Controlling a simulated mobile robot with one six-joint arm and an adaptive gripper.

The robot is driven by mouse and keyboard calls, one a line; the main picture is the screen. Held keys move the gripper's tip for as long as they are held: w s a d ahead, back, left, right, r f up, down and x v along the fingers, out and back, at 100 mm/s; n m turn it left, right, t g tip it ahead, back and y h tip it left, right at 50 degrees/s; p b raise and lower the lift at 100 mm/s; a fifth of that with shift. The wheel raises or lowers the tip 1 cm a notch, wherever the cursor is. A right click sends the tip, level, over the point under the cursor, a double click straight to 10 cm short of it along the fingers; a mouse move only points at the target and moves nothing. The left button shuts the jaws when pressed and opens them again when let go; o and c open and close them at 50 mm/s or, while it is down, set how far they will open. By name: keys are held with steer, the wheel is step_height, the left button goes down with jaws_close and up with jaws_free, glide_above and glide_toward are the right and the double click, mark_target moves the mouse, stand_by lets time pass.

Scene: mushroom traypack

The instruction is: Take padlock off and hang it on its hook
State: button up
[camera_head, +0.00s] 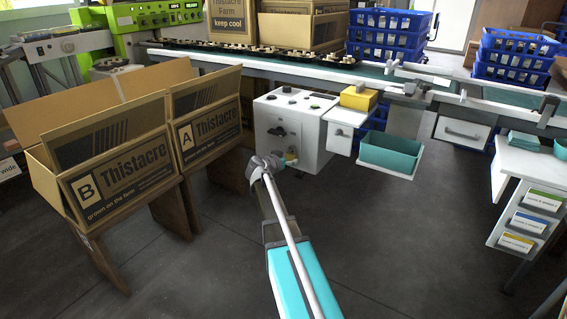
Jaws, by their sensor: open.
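A white control box (292,127) stands under the conveyor, with knobs on top and a dark switch (278,131) on its front. A small brass-coloured thing low on that front, maybe the padlock (291,155), is too small to make out surely. My gripper (276,160) is at the end of my arm, in front of the box's lower left. It is open; its fingers are small and partly hidden by my wrist. I cannot tell whether it touches the brass-coloured thing. I cannot make out the hook.
Open cartons marked B (120,165) and A (213,133) stand on brown supports at left. A teal bin (391,154) and a yellow block (358,97) are right of the box. A white drawer cabinet (505,180) stands at right. The grey floor between is clear.

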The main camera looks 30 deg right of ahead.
mark_target(290, 155)
steer(key=shift+b+x, duration=0.35)
steer(key=shift+x, duration=1.3)
steer(key=c, duration=0.8)
steer(key=shift+r+p, duration=0.55)
steer(key=shift+r, duration=0.05)
steer(key=shift+s+a, duration=0.15)
steer(key=shift+a, duration=0.1)
steer(key=s+a, duration=0.3)
steer(key=a, duration=0.3)
stand_by(0.8)
steer(key=shift+a, duration=0.15)
